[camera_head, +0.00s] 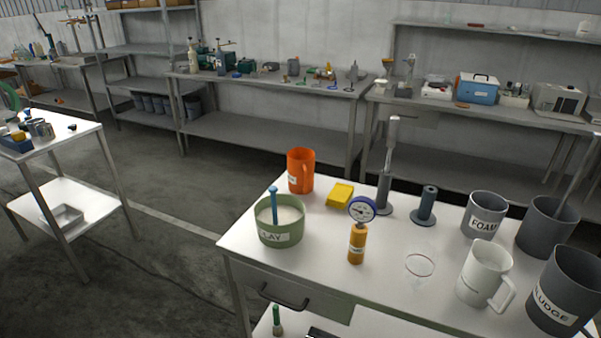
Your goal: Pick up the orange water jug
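An orange water jug (299,172) stands upright near the far left corner of the white table (330,233). Neither of my grippers shows in this view.
On the table stand an orange bottle with a gauge (357,243), a grey post (424,206), a clear funnel-like glass (419,268), a white jug (484,273) and grey tubs, including FOAM (484,214). Open floor lies left, before a side cart (75,190).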

